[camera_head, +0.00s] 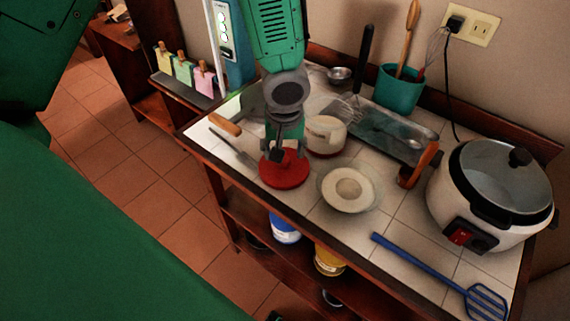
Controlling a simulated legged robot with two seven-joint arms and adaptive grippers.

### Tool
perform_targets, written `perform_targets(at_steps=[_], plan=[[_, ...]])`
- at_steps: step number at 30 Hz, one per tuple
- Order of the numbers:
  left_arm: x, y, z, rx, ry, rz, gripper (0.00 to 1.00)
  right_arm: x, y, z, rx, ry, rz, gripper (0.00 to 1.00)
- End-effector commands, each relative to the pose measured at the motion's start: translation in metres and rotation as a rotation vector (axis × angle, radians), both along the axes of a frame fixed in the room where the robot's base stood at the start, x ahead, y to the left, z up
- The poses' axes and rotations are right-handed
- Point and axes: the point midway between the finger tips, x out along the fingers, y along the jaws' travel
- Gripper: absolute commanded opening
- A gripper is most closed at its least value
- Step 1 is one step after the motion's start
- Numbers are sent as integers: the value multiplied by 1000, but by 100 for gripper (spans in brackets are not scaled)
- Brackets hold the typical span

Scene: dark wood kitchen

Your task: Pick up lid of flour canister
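A round red lid (284,178) with a raised knob lies at the counter's near edge, left of centre. My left gripper (284,150) points straight down over it, with its fingertips at the knob. The fingers hide part of the knob, so I cannot tell whether they are closed on it. A glass canister (326,137) with pale contents stands just behind and right of the lid, without a lid on top. My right gripper is not in view.
A bowl of pale powder (349,188) stands right of the lid. A wooden-handled utensil (225,125) lies to the left. A rice cooker (490,195), blue spatula (440,278), metal tray (395,132) and green utensil pot (400,90) occupy the right and back. Cans stand on the shelf below.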

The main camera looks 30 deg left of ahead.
Motion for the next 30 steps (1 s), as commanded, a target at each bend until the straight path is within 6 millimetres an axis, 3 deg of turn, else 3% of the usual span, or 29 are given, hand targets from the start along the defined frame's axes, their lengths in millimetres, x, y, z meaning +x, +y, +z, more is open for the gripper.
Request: perform_targets(at_steps=[7,16,20,30], plan=[[5,3,-36,3,4,-3,51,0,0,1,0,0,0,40],[6,3,-40,0,0,-2,51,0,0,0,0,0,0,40],[6,3,-40,0,0,-2,5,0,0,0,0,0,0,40],[6,4,-40,1,1,-2,4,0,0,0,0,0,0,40]])
